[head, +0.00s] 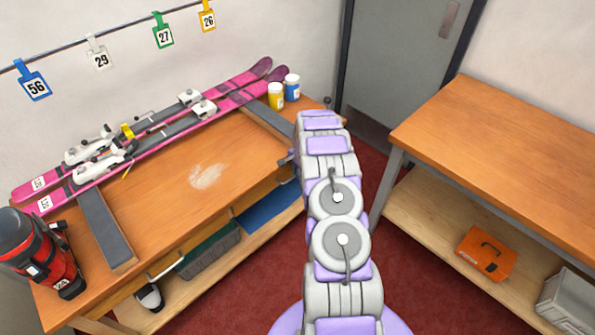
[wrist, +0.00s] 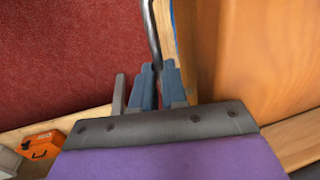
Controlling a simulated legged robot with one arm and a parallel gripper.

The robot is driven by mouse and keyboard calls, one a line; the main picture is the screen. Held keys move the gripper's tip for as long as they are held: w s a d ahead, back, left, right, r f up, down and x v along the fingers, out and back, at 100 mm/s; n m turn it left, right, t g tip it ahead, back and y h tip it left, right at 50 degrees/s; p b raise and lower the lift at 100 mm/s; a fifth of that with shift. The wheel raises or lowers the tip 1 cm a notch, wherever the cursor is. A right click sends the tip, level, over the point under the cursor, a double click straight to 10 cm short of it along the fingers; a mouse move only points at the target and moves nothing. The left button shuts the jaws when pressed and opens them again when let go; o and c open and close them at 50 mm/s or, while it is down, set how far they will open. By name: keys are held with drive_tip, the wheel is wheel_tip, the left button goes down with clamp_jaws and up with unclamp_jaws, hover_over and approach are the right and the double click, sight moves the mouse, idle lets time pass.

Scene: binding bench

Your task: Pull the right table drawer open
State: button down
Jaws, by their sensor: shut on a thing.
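The wooden bench (head: 160,215) with skis on it stands at the left in the head view. Its right drawer front is mostly hidden behind my arm there. In the wrist view, a thin grey metal handle (wrist: 152,32) runs down between the fingers of my gripper (wrist: 158,68), beside a wooden edge (wrist: 168,45). My gripper is shut on this handle. In the head view my gripper is largely hidden by my arm at the bench's right front. I cannot tell how far the drawer stands out.

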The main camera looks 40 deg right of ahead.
idle(0.4)
drive_tip(key=s+d+p, duration=0.2)
drive_tip(key=s+p, duration=0.6)
drive_tip(key=s, duration=1.9)
drive_tip(key=shift+d, duration=0.1)
drive_tip(key=c, duration=1.4)
unclamp_jaws()
drive_tip(key=shift+c, duration=0.2)
drive_tip(key=shift+r, duration=0.15)
drive_tip(key=s+r+p, duration=0.3)
drive_tip(key=r, duration=1.3)
drive_tip(key=shift+s+d+r+p, duration=0.15)
drive_tip(key=shift+r+p, duration=0.2)
